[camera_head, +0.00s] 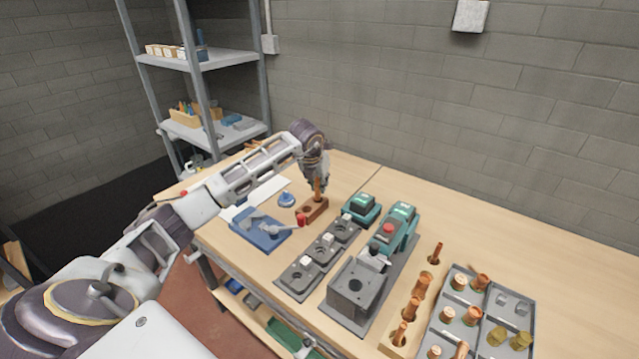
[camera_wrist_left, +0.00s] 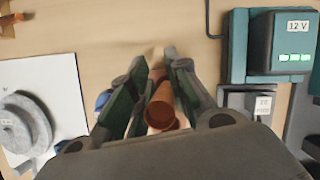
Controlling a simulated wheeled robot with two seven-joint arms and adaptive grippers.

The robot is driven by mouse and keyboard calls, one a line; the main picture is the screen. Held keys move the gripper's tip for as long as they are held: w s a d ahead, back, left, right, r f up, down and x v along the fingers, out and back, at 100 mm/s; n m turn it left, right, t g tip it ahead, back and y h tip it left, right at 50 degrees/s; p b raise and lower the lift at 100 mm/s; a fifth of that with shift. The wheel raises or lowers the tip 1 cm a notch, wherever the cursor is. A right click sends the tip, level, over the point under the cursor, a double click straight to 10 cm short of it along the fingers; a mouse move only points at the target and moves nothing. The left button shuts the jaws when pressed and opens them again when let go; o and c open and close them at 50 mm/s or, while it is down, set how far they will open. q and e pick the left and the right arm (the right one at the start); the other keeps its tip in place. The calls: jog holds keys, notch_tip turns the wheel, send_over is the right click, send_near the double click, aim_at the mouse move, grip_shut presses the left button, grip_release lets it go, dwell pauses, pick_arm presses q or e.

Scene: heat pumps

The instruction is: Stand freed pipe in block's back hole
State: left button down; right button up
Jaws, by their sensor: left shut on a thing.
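My left gripper (camera_head: 318,178) points straight down over the back end of a red-brown block (camera_head: 306,212) on the table. It is shut on an upright copper pipe (camera_head: 318,190), which also shows between the fingers in the left wrist view (camera_wrist_left: 163,110). The pipe's lower end meets the back part of the block in the head view; I cannot tell whether it is inside the back hole or just above it. The block's front end shows a dark hole. My right gripper is not in view.
A wooden rack (camera_head: 398,338) of copper fittings and a grey tray (camera_head: 447,337) are farther right.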

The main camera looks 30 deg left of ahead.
pick_arm(q)
jog(key=shift+f+b, duration=0.75)
jog(key=shift+f, duration=0.5)
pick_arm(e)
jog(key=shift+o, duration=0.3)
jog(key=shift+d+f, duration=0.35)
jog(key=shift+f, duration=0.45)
pick_arm(q)
jog(key=shift+f, duration=0.25)
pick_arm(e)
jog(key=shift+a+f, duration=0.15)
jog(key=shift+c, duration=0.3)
pick_arm(q)
jog(key=c, duration=1.3)
grip_release()
jog(key=shift+f, duration=0.1)
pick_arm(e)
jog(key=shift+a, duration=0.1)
pick_arm(q)
jog(key=shift+v, duration=4.1)
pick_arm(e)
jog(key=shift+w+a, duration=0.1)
pick_arm(q)
notch_tip(320, 180, up, 11)
jog(key=p, duration=1.1)
jog(key=shift+r, duration=0.2)
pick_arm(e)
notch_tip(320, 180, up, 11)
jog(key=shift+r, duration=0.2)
